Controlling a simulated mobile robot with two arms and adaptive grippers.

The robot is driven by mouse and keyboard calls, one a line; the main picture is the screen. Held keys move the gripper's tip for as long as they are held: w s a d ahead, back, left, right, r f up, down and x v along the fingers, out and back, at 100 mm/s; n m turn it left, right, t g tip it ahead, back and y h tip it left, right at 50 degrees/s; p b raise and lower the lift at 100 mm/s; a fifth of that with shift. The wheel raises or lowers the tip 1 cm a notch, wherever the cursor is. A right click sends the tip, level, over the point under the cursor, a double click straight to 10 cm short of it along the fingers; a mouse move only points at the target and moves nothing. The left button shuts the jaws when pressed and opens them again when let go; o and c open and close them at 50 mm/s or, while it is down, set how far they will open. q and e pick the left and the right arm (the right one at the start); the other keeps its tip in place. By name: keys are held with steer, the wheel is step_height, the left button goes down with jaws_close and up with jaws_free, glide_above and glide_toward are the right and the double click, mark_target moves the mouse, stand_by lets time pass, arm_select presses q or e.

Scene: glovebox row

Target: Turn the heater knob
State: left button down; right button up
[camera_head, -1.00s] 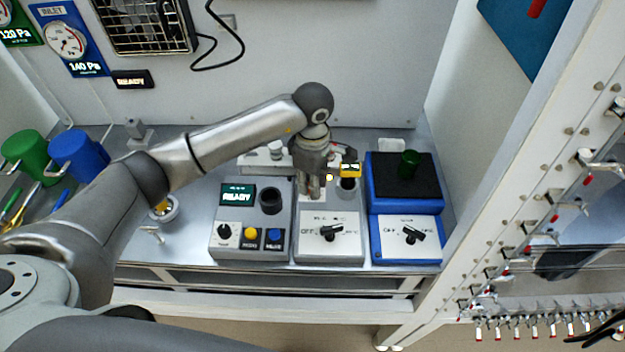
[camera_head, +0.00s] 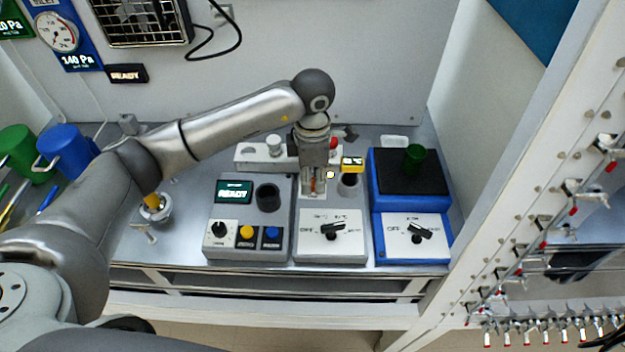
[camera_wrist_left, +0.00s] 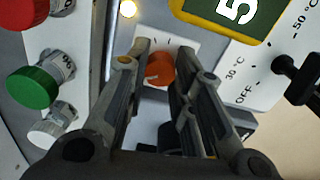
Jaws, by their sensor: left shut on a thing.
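My left gripper (camera_head: 313,193) points down at the grey middle unit (camera_head: 330,257), behind its white dial plate. In the left wrist view, an orange-red knob (camera_wrist_left: 160,69) with a pale mark sits between the fingertips (camera_wrist_left: 160,75), and the fingers are shut on it. A black lever knob (camera_head: 333,227) on the OFF-marked plate stands just in front of the fingers, apart from them. A similar black knob (camera_wrist_left: 297,80) shows beside OFF and °C marks in the wrist view. My right gripper is not in view.
A grey READY unit (camera_head: 215,240) is at left, a blue unit (camera_head: 376,225) at right.

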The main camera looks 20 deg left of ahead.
mark_target(313, 181)
arm_select(q)
steer(key=shift+n, duration=0.3)
steer(key=c, duration=1.2)
jaws_free()
steer(key=shift+r, duration=0.1)
step_height(313, 181, up, 12)
